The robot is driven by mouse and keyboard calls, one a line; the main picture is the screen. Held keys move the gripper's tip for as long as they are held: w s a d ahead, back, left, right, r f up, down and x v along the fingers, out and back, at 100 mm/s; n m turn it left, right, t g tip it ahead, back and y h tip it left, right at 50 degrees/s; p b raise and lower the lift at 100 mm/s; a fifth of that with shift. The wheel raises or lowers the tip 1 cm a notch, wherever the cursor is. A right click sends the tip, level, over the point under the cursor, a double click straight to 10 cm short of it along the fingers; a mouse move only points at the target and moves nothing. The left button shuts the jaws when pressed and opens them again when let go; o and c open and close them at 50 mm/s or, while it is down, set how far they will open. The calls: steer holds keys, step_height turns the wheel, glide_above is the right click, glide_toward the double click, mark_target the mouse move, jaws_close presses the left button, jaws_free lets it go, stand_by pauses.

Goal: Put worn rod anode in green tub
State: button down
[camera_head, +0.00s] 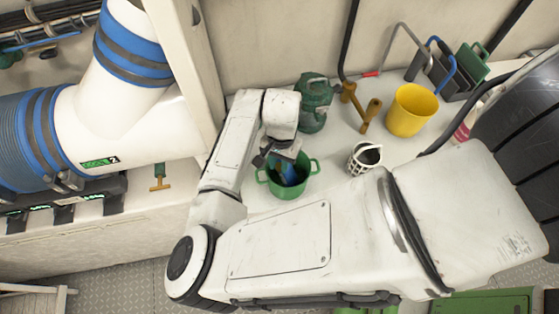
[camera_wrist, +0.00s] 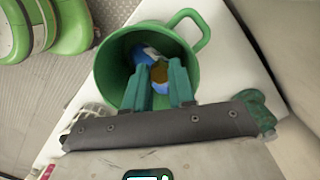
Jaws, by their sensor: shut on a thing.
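The green tub (camera_head: 308,182) stands on the white counter, and in the wrist view its wall (camera_wrist: 107,80) surrounds my fingertips. My gripper (camera_head: 285,158) points down over the tub's mouth. Its teal fingers reach into the mouth in the wrist view (camera_wrist: 160,70). They are shut on a small brownish-gold thing (camera_wrist: 159,73), mostly hidden between them; I take it for the worn rod anode, though its shape is unclear. Blue and white pieces (camera_wrist: 143,56) show deeper in the tub. Whether the held thing touches them, I cannot tell.
A dark green can (camera_head: 313,100) stands just behind the tub. A yellow bucket (camera_head: 411,110) and a white slotted holder (camera_head: 363,158) are to the right, with brass-coloured fittings (camera_head: 368,113) between. A large white pipe (camera_head: 125,125) with blue bands fills the left.

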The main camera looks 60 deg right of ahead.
steer(key=shift+f, duration=0.2)
steer(key=c, duration=1.2)
jaws_free()
